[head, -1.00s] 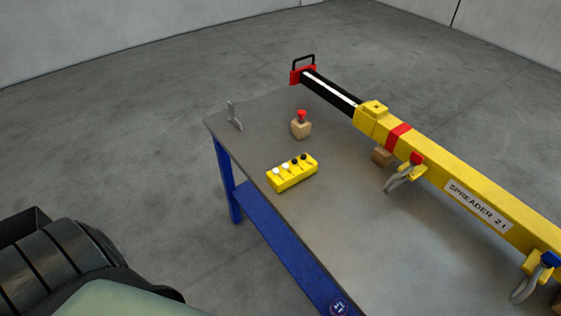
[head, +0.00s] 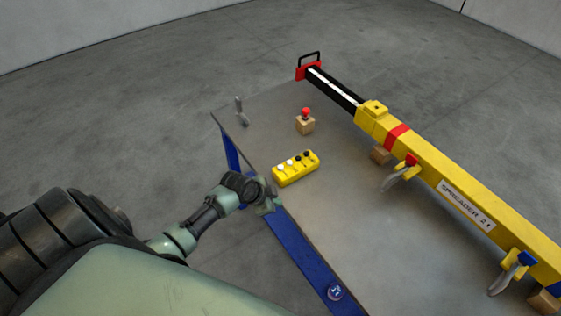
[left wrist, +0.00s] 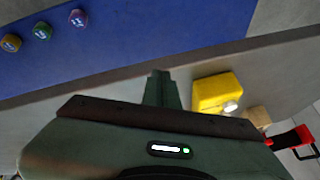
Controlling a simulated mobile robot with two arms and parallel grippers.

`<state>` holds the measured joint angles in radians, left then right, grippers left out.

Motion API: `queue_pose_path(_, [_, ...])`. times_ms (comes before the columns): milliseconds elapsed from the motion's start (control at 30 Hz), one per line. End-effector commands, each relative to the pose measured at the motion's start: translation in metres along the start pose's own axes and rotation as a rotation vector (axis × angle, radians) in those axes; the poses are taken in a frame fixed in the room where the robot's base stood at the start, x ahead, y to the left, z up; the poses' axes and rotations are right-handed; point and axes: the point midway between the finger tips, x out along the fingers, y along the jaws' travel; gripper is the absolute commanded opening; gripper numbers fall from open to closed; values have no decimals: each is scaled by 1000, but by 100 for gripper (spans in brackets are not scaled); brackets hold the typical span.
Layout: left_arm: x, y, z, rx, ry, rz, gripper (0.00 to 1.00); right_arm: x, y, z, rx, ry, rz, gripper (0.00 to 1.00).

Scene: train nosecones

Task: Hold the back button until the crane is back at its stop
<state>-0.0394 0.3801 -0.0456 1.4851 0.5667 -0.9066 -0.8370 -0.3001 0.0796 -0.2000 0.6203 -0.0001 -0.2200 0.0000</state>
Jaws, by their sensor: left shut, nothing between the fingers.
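A yellow control box (head: 296,169) lies on the grey table near its left edge, with white and black buttons on top. Which one is the back button is too small to read. The crane itself does not show in these views. My left gripper (head: 268,206) is shut and empty at the table's left edge, just in front of the box and apart from it. In the left wrist view the shut fingers (left wrist: 158,88) point toward the table, with the yellow box (left wrist: 216,92) to their right. My right gripper is not in view.
A yellow spreader beam (head: 445,190) with hooks runs along the table's right side. A red button on a wooden block (head: 305,121) and a grey bracket (head: 240,111) stand behind the box. A blue panel (left wrist: 120,35) with round coloured knobs shows in the left wrist view.

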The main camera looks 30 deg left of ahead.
Motion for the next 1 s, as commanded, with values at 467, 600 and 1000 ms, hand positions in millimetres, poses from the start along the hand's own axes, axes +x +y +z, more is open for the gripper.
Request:
queue_pose_path(467, [-77,-141,-85,283,187,-133,0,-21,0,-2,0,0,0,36])
queue_pose_path(600, [-83,-150,-91,304,199,-144,0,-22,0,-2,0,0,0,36])
queue_pose_path(1000, [-82,-150,-90,304,200,-144,0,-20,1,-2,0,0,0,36])
